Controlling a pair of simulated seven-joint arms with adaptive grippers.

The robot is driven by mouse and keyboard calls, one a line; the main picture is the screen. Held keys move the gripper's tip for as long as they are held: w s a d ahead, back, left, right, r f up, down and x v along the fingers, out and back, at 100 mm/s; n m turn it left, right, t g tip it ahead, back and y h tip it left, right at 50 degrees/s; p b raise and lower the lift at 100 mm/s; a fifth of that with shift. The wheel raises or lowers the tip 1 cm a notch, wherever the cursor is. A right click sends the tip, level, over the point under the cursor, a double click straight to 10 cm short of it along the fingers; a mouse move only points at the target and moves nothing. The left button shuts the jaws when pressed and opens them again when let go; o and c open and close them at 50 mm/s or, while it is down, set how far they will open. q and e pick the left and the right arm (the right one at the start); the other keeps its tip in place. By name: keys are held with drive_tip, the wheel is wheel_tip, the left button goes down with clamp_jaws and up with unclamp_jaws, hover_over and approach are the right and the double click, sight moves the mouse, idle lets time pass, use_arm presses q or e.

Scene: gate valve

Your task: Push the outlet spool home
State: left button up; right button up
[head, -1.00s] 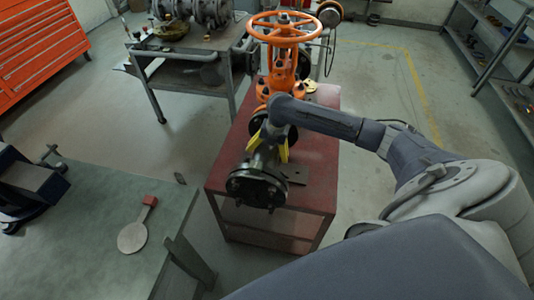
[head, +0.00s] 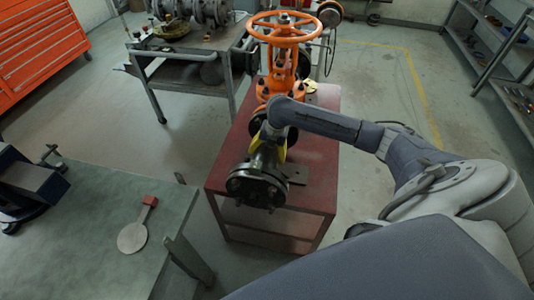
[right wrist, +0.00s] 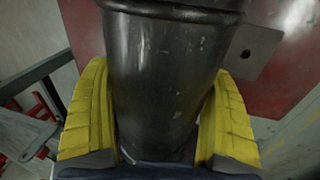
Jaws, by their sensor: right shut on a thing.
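The outlet spool (head: 262,170) is a dark metal pipe piece with a round bolted flange at its near end. It lies in line with the orange gate valve (head: 283,75), which has an orange handwheel on top. My right gripper (head: 270,142) is shut on the spool's pipe from above. In the right wrist view, the yellow fingers press on both sides of the dark spool (right wrist: 165,80). The joint between spool and valve is hidden behind my right arm in the head view. My left gripper is not in view.
The red bench (head: 318,185) carries the valve, and a flat dark plate (head: 293,174) lies beside the spool. A green table (head: 90,225) at left holds a round disc with a red-tipped handle (head: 133,237). A grey cart (head: 185,75) stands behind.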

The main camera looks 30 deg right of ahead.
drive_tip(key=shift+w+d+r, duration=0.1)
drive_tip(key=shift+w+d, duration=0.45)
drive_tip(key=shift+d, duration=0.1)
drive_tip(key=o, duration=1.4)
drive_tip(key=shift+c, duration=0.2)
drive_tip(key=shift+s+d+r, duration=0.25)
drive_tip(key=shift+s+r, duration=0.05)
drive_tip(key=shift+r, duration=1.65)
drive_tip(key=shift+s+d+r, duration=0.25)
drive_tip(key=shift+s+r, duration=0.05)
drive_tip(key=shift+r, duration=1.7)
drive_tip(key=shift+s+d+r, duration=0.25)
drive_tip(key=shift+s+r, duration=0.05)
drive_tip(key=shift+r, duration=1.65)
